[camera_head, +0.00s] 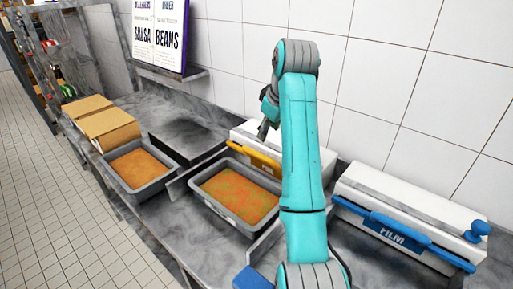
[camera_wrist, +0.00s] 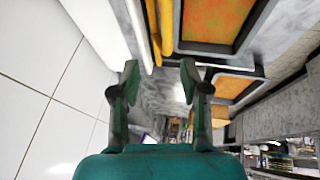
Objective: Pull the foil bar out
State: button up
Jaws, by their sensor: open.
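A yellow bar (camera_head: 255,158), which I take for the foil bar, lies along the front of a white dispenser box (camera_head: 243,132) behind the middle tray. My arm hides the right part of both. My gripper (camera_head: 266,128) is above this box in the head view, partly hidden by my arm. In the wrist view my gripper (camera_wrist: 159,76) is open and empty. The yellow bar (camera_wrist: 166,26) shows beyond the fingertips there, between the white box (camera_wrist: 102,24) and a tray. No contact with the bar is visible.
A second white box (camera_head: 410,205) with a blue bar marked FILM (camera_head: 395,232) stands at right. Grey trays of orange food (camera_head: 248,228) (camera_head: 112,177) line the counter front. Cardboard boxes (camera_head: 108,128) sit at left. A tiled wall (camera_head: 385,75) rises behind.

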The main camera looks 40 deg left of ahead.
aim_at(258, 153)
jog(key=x, duration=0.7)
jog(key=s+x, duration=0.1)
jog(key=x, duration=0.3)
jog(key=shift+a+f, duration=0.2)
jog(key=shift+f, duration=0.1)
grip_shut()
